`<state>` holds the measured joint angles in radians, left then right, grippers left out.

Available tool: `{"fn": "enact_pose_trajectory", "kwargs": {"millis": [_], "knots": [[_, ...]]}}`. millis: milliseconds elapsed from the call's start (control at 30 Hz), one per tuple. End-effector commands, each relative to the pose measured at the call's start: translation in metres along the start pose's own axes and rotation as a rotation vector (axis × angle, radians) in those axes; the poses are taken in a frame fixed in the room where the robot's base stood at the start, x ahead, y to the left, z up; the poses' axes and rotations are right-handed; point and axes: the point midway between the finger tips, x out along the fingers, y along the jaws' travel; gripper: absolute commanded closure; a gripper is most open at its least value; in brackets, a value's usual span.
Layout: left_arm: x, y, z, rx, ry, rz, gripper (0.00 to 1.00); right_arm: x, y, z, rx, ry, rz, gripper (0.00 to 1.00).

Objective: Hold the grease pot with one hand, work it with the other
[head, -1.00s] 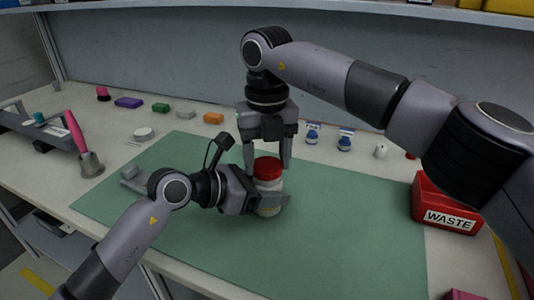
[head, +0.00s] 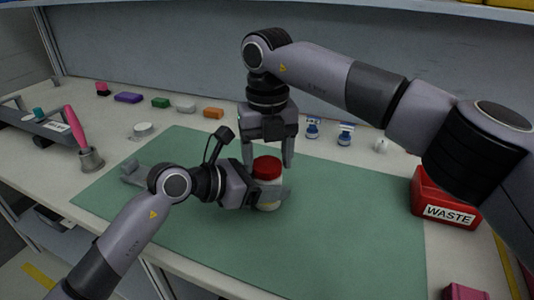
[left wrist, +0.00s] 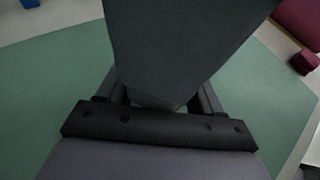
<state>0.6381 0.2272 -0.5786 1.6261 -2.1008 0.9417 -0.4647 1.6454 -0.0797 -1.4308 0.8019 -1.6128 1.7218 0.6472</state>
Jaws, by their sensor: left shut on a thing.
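The grease pot (head: 269,202) is a pale, upright jar with a red lid (head: 267,168), over the green mat (head: 330,240). My left gripper (head: 272,195) is shut on the pot's body from the left, its fingers partly hiding the jar. Whether the pot's base touches the mat is hard to tell. My right gripper (head: 268,162) points down from above with its fingers spread, one on each side of the lid, with a gap visible. In the left wrist view a dark, angular shape fills the space between the fingers; I cannot tell what it is.
A red WASTE bin (head: 447,205) stands at the right. Two blue-and-white bottles (head: 312,128) stand behind the mat. Coloured blocks (head: 128,98) line the back left. A grey cup (head: 91,160) with a pink-handled tool stands at the left. The front and right of the mat are clear.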

Motion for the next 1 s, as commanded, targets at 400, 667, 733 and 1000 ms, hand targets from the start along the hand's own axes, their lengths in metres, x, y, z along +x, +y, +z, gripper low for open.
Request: {"fn": "enact_pose_trajectory", "kwargs": {"millis": [400, 667, 733, 1000], "knots": [[0.001, -0.002, 0.001, 0.001, -0.001, -0.005, 1.0, 0.0, 0.006, -0.001, -0.009, 0.001, 0.011, 0.16], [0.002, -0.003, 0.001, 0.001, -0.001, -0.007, 1.0, -0.001, 0.007, -0.002, -0.012, 0.0, 0.014, 0.16], [0.002, -0.003, 0.001, 0.001, -0.001, -0.007, 1.0, -0.002, 0.007, -0.002, -0.012, -0.001, 0.014, 0.16], [0.003, -0.004, -0.002, -0.001, 0.006, -0.008, 1.0, -0.035, 0.007, -0.001, -0.011, -0.008, 0.014, 0.16]]}}
